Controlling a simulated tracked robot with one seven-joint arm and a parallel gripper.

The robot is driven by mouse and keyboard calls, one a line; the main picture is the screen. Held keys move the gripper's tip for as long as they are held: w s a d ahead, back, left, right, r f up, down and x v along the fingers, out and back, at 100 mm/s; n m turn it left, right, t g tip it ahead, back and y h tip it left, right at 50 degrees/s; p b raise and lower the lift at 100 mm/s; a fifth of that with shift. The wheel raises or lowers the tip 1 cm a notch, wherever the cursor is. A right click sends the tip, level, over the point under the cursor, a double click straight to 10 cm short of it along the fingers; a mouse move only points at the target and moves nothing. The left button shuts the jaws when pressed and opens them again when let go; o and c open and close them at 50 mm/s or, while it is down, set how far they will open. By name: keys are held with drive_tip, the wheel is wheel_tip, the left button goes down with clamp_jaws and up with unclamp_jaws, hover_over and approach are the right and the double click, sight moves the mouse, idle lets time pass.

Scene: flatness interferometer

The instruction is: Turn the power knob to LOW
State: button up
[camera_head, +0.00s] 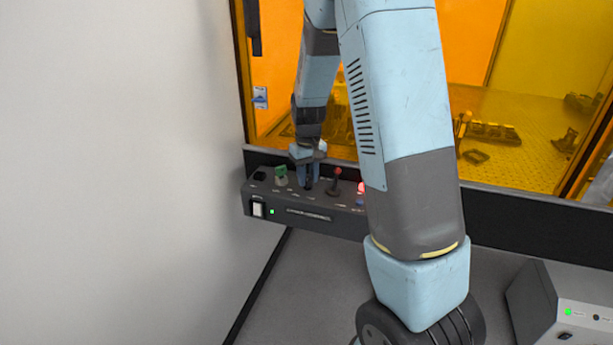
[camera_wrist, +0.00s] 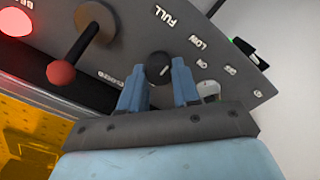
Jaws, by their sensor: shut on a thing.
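The power knob (camera_wrist: 157,68) is a round black knob with a pale pointer line, on the dark control panel (camera_wrist: 130,45). FULL (camera_wrist: 172,15) and LOW (camera_wrist: 196,42) are printed beside it. The exact label the line points to is hard to tell. My gripper (camera_wrist: 160,78) is shut on the knob, with one blue finger on each side of it. In the head view my gripper (camera_head: 309,186) reaches down onto the control box (camera_head: 312,221), and its fingers mostly hide the knob.
A red-balled lever (camera_wrist: 62,72) stands close to the knob, with a glowing red lamp (camera_wrist: 15,21) beyond it. A green-topped control (camera_head: 281,173) stands left of my gripper in the head view. An orange window (camera_head: 500,60) rises behind the box; a white wall (camera_head: 120,170) is left.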

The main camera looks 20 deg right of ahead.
sight(308, 178)
drive_tip(key=m, duration=0.7)
drive_tip(key=shift+w, duration=0.15)
idle(0.4)
drive_tip(key=o, duration=1.1)
drive_tip(key=shift+c, duration=0.2)
drive_tip(key=shift+r, duration=0.1)
wheel_tip(308, 178, up, 14)
drive_tip(key=shift+f, duration=0.25)
